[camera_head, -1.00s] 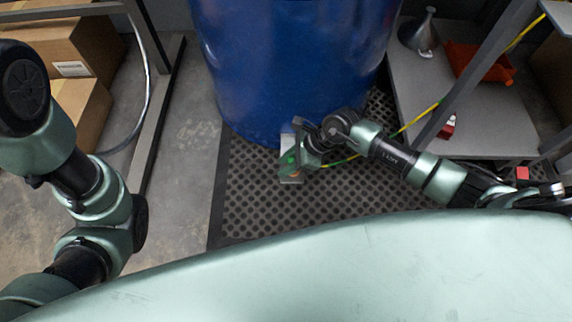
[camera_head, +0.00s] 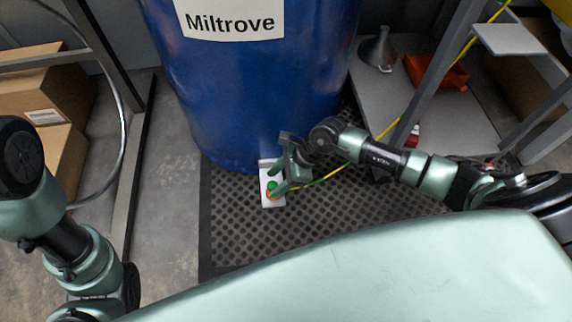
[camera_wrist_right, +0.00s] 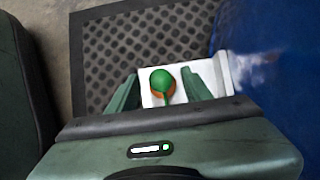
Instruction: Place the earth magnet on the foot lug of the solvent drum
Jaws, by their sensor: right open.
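The blue solvent drum (camera_head: 255,90) stands on a black perforated mat. Its foot lug, a pale flat plate (camera_head: 276,202), sticks out at the drum's base. The earth magnet (camera_head: 272,188), green on top with an orange-copper lower part, sits upright on the plate. My right gripper (camera_head: 279,178) is beside it at the drum's foot. In the right wrist view the magnet (camera_wrist_right: 162,82) lies between the two green fingers, which are apart with gaps on both sides. The plate (camera_wrist_right: 207,90) shows around it. My left arm is at the left; its gripper is out of view.
A green-yellow cable (camera_head: 335,170) runs from near the magnet to the right. A grey low shelf (camera_head: 395,90) at right holds a funnel (camera_head: 378,50) and an orange tray (camera_head: 440,72). Cardboard boxes (camera_head: 40,90) stand at left. The mat (camera_head: 330,225) in front is clear.

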